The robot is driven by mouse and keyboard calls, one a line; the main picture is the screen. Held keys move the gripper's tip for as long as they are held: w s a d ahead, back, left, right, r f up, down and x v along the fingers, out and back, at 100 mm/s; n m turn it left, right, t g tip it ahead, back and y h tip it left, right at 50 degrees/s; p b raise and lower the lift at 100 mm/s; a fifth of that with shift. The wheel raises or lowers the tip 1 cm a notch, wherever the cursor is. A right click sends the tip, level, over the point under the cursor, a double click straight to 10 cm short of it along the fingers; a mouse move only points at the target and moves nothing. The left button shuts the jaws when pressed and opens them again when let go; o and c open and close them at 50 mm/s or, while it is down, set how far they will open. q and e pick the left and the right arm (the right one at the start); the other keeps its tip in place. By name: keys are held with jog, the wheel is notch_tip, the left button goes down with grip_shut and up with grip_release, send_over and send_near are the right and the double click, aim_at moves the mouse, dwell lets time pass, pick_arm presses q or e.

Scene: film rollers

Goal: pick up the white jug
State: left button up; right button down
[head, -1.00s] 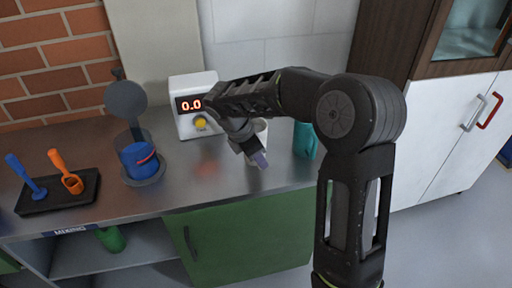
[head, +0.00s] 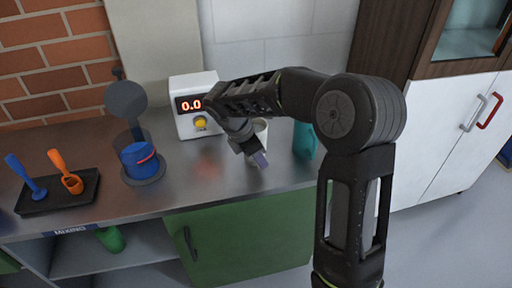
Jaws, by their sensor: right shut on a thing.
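The white jug (head: 261,130) stands on the metal counter, right of the white display box. Most of it is hidden behind my right gripper (head: 258,160), and only part of its pale side and rim shows. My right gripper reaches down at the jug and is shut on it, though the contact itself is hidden. My left gripper is not in the picture.
The white box with a red "0.0" display (head: 191,104) stands just left of the gripper. A teal container (head: 304,141) is close on the right. A blue vessel on a stand (head: 139,160) and a black tray with scoops (head: 58,192) are further left.

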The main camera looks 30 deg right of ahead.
jog(key=shift+w+r, duration=0.1)
jog(key=shift+r, duration=0.1)
dwell(0.4)
notch_tip(320, 180, up, 10)
jog(key=shift+f, duration=0.15)
dwell(1.6)
